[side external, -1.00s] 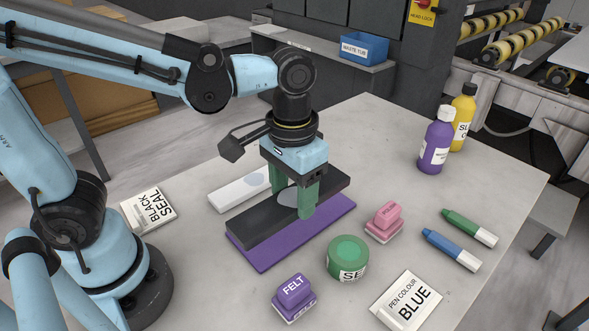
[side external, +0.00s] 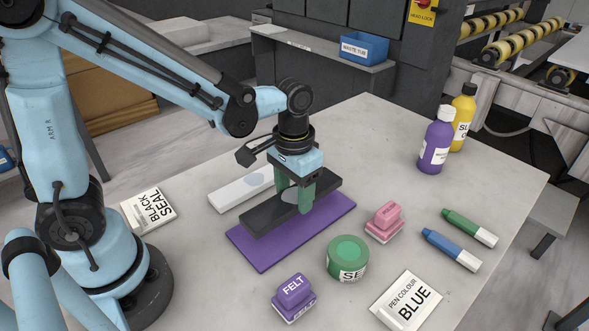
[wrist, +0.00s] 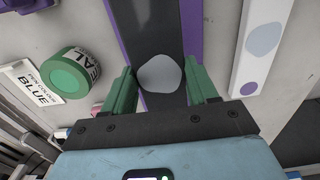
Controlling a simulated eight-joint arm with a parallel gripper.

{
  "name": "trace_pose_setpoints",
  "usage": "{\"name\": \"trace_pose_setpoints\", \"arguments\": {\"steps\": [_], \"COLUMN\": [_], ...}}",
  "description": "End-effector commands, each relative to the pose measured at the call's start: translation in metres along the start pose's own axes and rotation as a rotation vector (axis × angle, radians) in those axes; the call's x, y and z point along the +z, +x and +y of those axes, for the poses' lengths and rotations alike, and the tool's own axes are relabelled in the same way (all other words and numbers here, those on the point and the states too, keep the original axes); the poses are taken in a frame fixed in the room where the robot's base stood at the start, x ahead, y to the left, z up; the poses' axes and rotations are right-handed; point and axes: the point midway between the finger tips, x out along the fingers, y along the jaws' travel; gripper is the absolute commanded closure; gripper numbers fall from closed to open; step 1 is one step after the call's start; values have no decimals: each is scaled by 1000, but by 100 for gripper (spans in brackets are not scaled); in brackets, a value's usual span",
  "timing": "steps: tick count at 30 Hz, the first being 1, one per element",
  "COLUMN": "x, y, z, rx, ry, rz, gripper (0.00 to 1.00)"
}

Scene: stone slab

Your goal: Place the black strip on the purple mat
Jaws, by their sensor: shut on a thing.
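The black strip (side external: 265,215) is a long dark bar with a pale grey rounded patch on top. My gripper (side external: 296,201) has its green fingers shut on the long sides of the strip, around the patch. In the wrist view the strip (wrist: 152,30) runs between the fingers (wrist: 162,86). The purple mat (side external: 270,255) lies flat on the slab under the strip. In the wrist view the mat (wrist: 108,12) shows on both sides of the strip. The strip is low over the mat and looks level; I cannot tell whether they touch.
A white strip (side external: 230,195) lies beside the mat. A green tape roll (side external: 347,258), purple stamp (side external: 294,290), pink stamp (side external: 384,220) and BLUE card (side external: 408,300) are in front and to the right. Two pens and two bottles stand or lie further right.

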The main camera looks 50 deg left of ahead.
Motion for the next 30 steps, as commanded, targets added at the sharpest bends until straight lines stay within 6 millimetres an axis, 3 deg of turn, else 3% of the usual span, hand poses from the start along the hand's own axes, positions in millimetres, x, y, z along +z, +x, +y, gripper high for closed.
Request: {"name": "trace_pose_setpoints", "arguments": {"steps": [15,28,29,30], "x": [-3,-3,-3,-2], "y": [41,46,46,46], "z": [-3,-3,-3,-3], "rx": [0,0,0,0], "ry": [0,0,0,0], "rz": [0,0,0,0], "gripper": [90,90,39,33]}}
